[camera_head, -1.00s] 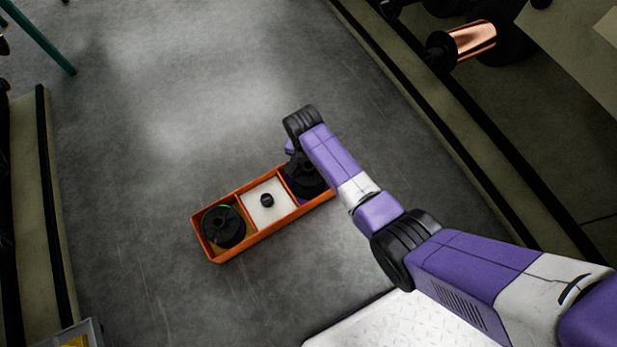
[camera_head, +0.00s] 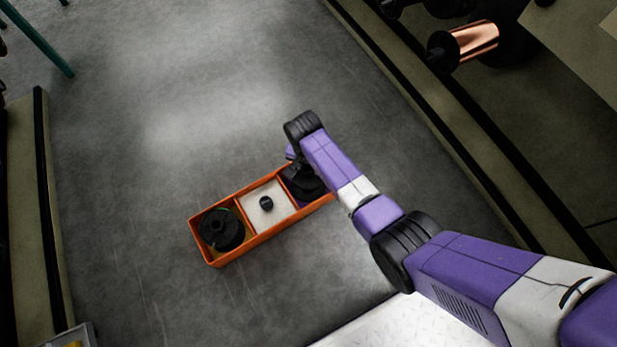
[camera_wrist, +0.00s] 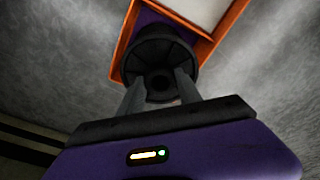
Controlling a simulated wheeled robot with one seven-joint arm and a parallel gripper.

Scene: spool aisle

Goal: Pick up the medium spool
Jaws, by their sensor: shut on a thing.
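The medium spool, black (camera_head: 305,184), is at the right compartment of an orange box (camera_head: 232,258), partly hidden by my arm in the head view. In the wrist view the spool (camera_wrist: 155,52) sits between the two grey fingers of my gripper (camera_wrist: 159,88), which is shut on it. The spool overlaps the box's rim (camera_wrist: 121,48) in that view. I cannot tell whether it is clear of the box floor.
Open grey floor surrounds the box. A rack with a copper spool (camera_head: 474,40) runs along the right; another edge (camera_head: 42,200) borders the left.

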